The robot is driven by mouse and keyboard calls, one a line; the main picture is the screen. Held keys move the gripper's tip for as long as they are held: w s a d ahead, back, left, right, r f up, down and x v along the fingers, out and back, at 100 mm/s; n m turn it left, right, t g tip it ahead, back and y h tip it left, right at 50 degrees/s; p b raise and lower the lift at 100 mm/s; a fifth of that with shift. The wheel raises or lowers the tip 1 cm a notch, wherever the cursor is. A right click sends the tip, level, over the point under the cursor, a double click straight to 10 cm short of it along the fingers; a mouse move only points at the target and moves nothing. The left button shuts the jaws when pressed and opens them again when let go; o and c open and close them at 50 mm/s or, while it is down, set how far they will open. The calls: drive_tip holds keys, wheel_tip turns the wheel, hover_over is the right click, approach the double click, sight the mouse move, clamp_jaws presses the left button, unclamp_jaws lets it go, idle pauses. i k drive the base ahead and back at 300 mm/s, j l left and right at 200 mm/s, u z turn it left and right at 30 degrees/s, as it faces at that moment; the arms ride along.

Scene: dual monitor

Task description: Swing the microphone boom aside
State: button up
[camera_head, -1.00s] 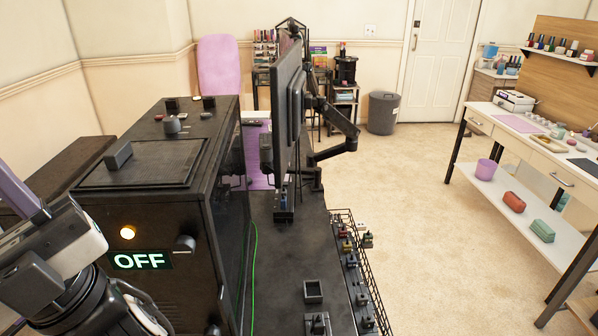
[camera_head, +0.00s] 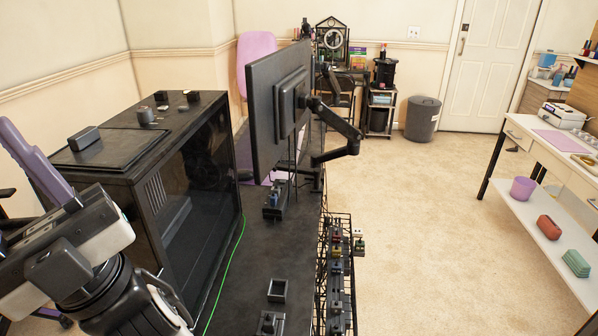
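I cannot make out a microphone or its boom for certain. A black jointed arm (camera_head: 340,133) reaches from the back of an upright black monitor (camera_head: 262,115) down to a post on the dark desk (camera_head: 232,300); it looks like a monitor mount. My gripper (camera_head: 62,242), a pale body with a dark box on it, is at the lower left, in front of the black computer case (camera_head: 150,190). It is well apart from the monitor. Its fingers are not clearly visible, and I see nothing held in it.
A green cable (camera_head: 226,270) runs along the desk beside the case. A wire rack (camera_head: 322,285) with small parts lines the desk's right edge. Open floor (camera_head: 420,220) lies between it and a white side table (camera_head: 540,225). A grey bin (camera_head: 422,118) stands behind.

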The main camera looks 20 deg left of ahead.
sight(316, 173)
drive_tip(key=i+l+u, duration=0.1)
drive_tip(key=l, duration=0.4)
drive_tip(key=l+u, duration=0.1)
drive_tip(key=l, duration=0.45)
drive_tip(key=i+l+u, duration=0.1)
drive_tip(key=l, duration=0.2)
drive_tip(key=i+l, duration=0.2)
drive_tip(key=l, duration=0.15)
drive_tip(key=i+l+u, duration=0.15)
drive_tip(key=l, duration=0.15)
drive_tip(key=i+l+u, duration=0.3)
drive_tip(key=i+l, duration=0.45)
drive_tip(key=i+l+u, duration=0.25)
drive_tip(key=i, duration=0.85)
drive_tip(key=j, duration=0.1)
